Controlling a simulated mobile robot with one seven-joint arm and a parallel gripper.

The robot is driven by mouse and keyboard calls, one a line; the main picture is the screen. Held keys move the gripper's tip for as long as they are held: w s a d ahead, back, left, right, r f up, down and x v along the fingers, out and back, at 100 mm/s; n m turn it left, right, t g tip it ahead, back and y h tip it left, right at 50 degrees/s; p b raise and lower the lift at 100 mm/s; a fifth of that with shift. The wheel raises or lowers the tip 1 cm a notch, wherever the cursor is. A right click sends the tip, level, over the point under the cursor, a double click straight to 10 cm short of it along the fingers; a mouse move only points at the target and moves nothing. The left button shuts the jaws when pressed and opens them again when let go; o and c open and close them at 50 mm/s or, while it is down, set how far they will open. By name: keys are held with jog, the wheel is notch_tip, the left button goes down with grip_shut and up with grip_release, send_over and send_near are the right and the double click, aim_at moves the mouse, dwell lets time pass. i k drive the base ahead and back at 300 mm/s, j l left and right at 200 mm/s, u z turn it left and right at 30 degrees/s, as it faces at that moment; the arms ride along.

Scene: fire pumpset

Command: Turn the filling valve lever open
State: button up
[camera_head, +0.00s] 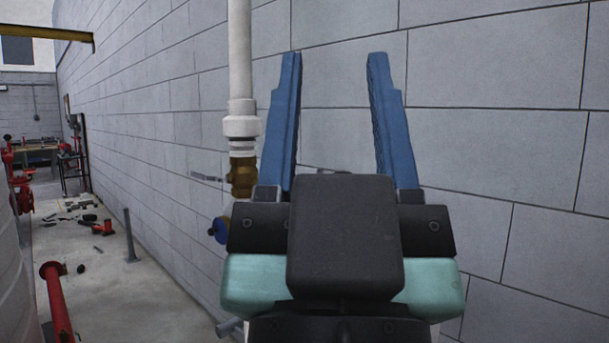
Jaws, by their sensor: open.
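A white vertical pipe (240,60) runs down in front of the block wall and joins a brass valve body (242,176). A thin grey lever-like piece (206,178) sticks out to the left of the brass fitting; I cannot tell for sure that it is the filling valve lever. A blue round knob (220,230) sits lower, beside a second brass part. My gripper (335,65) is open and empty, its two blue fingers pointing up, to the right of the pipe. The left finger is close beside the brass fitting. My gripper's body hides what lies behind it.
The grey block wall (500,120) fills the right side and runs back on the left. A red pipe (57,300) stands at lower left. Loose parts lie on the concrete floor (165,300), with a grey post (130,235) near the wall.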

aim_at(200, 176)
jog(key=u, duration=0.65)
jog(key=i+j, duration=0.25)
jog(key=i, duration=0.25)
jog(key=i+j+u, duration=0.1)
jog(key=i, duration=0.45)
jog(key=i+j, duration=0.3)
jog(key=i, duration=0.2)
jog(key=i+j+u, duration=0.1)
jog(key=i, duration=0.45)
jog(key=i+j, duration=0.2)
jog(key=i, duration=0.35)
